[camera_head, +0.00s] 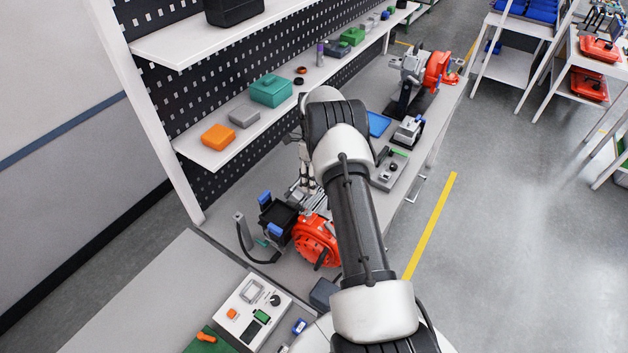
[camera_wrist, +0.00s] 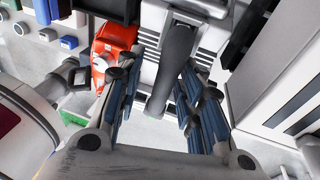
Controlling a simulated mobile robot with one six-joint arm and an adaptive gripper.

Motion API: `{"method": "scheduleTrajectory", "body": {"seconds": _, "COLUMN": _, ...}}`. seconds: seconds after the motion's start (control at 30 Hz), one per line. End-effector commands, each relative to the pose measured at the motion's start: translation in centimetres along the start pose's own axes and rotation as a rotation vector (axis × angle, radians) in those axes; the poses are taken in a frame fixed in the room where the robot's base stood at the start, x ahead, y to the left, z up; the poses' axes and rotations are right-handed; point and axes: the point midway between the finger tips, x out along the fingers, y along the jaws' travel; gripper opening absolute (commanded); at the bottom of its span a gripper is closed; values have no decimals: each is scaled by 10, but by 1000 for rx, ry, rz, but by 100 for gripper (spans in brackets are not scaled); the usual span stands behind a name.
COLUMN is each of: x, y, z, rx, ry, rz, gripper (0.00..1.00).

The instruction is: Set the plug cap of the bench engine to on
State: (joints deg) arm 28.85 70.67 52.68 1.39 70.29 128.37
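The bench engine (camera_head: 315,240) has a red-orange housing and black and silver parts, and sits on the near end of the bench. Its red housing also shows left of my gripper in the wrist view (camera_wrist: 108,52). A black lead (camera_head: 246,244) curves beside the engine, by a grey upright post (camera_head: 239,218). My gripper (camera_head: 308,180) is over the engine's far side. In the wrist view its fingers (camera_wrist: 158,90) are apart, with a dark grey tubular part (camera_wrist: 178,58) between them, nearer the right finger. I cannot tell whether this part is the plug cap or whether a finger touches it.
A white shelf (camera_head: 190,150) with boxes runs along the pegboard left of my arm. A second red engine (camera_head: 438,68) stands at the bench's far end. A control panel (camera_head: 252,305) lies near the front. Open floor (camera_head: 500,210) is to the right.

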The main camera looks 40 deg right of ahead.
Motion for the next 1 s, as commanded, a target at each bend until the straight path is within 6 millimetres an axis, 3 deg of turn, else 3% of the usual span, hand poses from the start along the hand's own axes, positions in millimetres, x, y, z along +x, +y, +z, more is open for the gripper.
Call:
{"method": "scheduleTrajectory", "body": {"seconds": 0.27, "x": -6, "y": -2, "z": 0, "rx": 2, "ry": -2, "rz": -3, "gripper": 35}}
{"method": "scheduleTrajectory", "body": {"seconds": 0.37, "x": -19, "y": -2, "z": 0, "rx": 2, "ry": -3, "rz": -5, "gripper": 35}}
{"method": "scheduleTrajectory", "body": {"seconds": 0.7, "x": -90, "y": -2, "z": 1, "rx": 1, "ry": -3, "rz": -5, "gripper": 35}}
{"method": "scheduleTrajectory", "body": {"seconds": 1.0, "x": -119, "y": 0, "z": 0, "rx": 0, "ry": 0, "rz": -1, "gripper": 35}}
